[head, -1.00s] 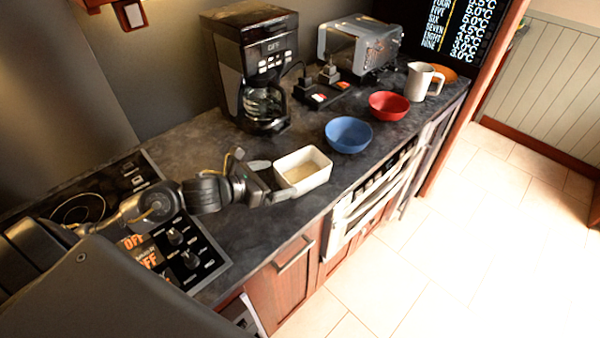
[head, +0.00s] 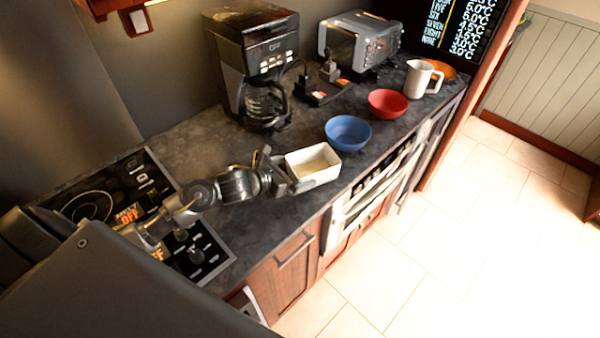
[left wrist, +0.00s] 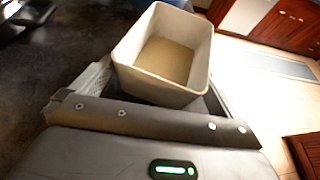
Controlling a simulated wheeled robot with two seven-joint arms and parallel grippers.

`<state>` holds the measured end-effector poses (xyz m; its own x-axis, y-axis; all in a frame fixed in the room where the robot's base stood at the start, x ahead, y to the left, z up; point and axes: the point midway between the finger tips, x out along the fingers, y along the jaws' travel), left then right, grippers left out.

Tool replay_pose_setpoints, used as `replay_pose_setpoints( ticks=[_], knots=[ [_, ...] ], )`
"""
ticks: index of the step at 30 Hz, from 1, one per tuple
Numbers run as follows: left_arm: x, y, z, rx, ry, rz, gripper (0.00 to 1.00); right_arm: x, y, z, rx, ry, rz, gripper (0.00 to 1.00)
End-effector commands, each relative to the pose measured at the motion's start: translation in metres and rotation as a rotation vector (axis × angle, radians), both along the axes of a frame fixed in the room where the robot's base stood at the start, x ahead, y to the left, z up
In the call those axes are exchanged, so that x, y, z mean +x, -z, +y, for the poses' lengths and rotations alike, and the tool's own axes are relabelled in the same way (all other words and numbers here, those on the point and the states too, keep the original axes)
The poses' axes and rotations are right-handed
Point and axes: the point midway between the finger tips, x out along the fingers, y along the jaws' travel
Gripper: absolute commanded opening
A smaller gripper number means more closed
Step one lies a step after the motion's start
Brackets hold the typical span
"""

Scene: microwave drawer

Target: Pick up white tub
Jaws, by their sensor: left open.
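The white tub (head: 330,172) is a small open rectangular container standing upright on the dark counter, with a beige inside. In the left wrist view the tub (left wrist: 160,85) fills the upper middle, directly in front of my left gripper. My left gripper (head: 284,171) is open at the tub's near-left end, low over the counter. In the left wrist view the gripper (left wrist: 155,88) has one finger on each side of the tub's near end; the fingertips are partly hidden by it, and I cannot tell if they touch. My right gripper is not in view.
A blue bowl (head: 348,133) stands just beyond the tub, with a red bowl (head: 388,104) and a white mug (head: 419,78) farther right. A coffee maker (head: 252,65) and a toaster (head: 360,42) stand at the back. The counter's front edge is close to the tub.

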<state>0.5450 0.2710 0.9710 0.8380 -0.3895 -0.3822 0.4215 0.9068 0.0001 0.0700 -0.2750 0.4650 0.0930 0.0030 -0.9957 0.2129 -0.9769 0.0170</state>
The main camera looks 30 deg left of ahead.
Motion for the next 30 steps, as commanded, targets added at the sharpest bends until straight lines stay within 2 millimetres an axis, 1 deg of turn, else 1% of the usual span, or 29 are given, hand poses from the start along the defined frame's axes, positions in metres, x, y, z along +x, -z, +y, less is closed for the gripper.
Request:
replay_pose_setpoints(
  ticks=[1,6,7,14,19,23,24,25,26,30],
  knots=[
    [0.0,0.0,0.0,0.0,0.0,0.0,0.96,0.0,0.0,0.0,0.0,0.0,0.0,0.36],
    [0.0,0.0,0.0,0.0,0.0,0.0,0.74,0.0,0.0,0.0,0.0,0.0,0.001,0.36],
    [0.0,0.0,0.0,0.0,0.0,-0.001,0.72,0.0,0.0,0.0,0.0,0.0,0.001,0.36],
    [0.0,-0.001,0.0,0.0,0.0,0.0,0.71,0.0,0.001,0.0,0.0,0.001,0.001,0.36],
    [0.0,-0.008,0.0,0.002,0.002,-0.004,0.71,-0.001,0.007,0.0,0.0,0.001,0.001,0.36],
    [0.001,-0.026,0.001,0.005,0.002,-0.009,0.71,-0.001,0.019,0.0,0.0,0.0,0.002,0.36],
    [0.001,-0.034,-0.002,0.004,0.003,-0.009,0.71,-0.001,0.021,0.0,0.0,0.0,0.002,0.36],
    [0.001,-0.041,-0.009,0.0,0.005,-0.008,0.71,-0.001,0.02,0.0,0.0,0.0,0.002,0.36],
    [0.002,-0.047,-0.014,0.0,0.005,-0.009,0.67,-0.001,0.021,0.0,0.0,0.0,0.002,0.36],
    [0.003,-0.079,-0.038,0.001,0.005,-0.011,0.67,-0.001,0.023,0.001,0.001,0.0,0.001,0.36]
  ],
)
